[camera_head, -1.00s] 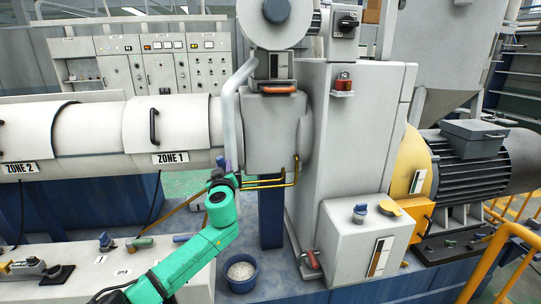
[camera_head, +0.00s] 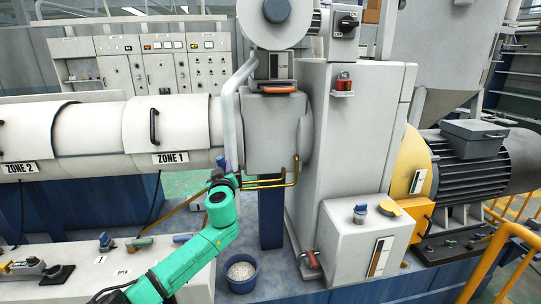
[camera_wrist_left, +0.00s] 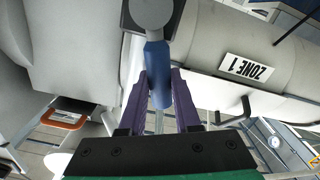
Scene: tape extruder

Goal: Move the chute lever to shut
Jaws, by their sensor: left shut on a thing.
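A lever with a blue handle (camera_wrist_left: 157,70) hangs from a round grey pivot (camera_wrist_left: 151,12) in the left wrist view. My left gripper (camera_wrist_left: 160,85) has its two purple fingers on either side of the handle and is shut on it. In the head view my left gripper (camera_head: 226,166) is at the underside of the machine, between the barrel and the grey feed block (camera_head: 275,135). There the lever is mostly hidden by the gripper and cannot be made out clearly. My right gripper is not in view.
The white barrel (camera_head: 85,135) with the ZONE 1 label runs to the left. A yellow bent pipe (camera_head: 275,183) lies close to the right of my gripper. A blue bucket (camera_head: 241,278) of pellets stands below. An orange handle (camera_head: 279,89) is on the feed block's top.

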